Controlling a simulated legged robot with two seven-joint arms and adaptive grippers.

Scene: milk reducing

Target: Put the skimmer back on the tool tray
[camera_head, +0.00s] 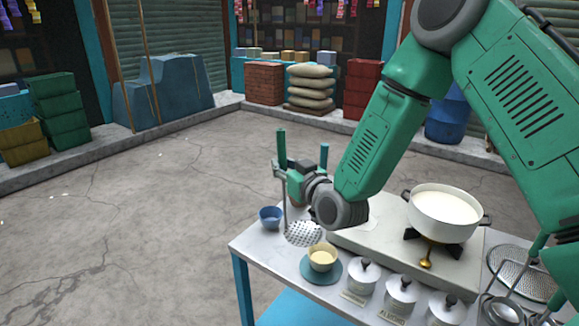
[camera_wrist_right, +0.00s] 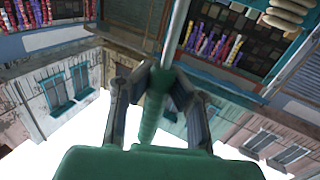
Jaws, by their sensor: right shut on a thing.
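My right gripper (camera_head: 283,172) is shut on the skimmer's green handle, which also shows between the fingers in the right wrist view (camera_wrist_right: 151,118). The skimmer hangs roughly upright, with its perforated disc (camera_head: 303,234) low over the table's left part, behind and left of a small yellow bowl (camera_head: 322,259). I cannot tell whether the disc touches anything. My left gripper is out of view.
A white pot of milk (camera_head: 443,214) stands on the stove with a golden spoon-like piece in front. A blue bowl (camera_head: 270,217) is at the table's left corner. Several lidded white jars (camera_head: 362,277) line the front edge. Open floor lies left.

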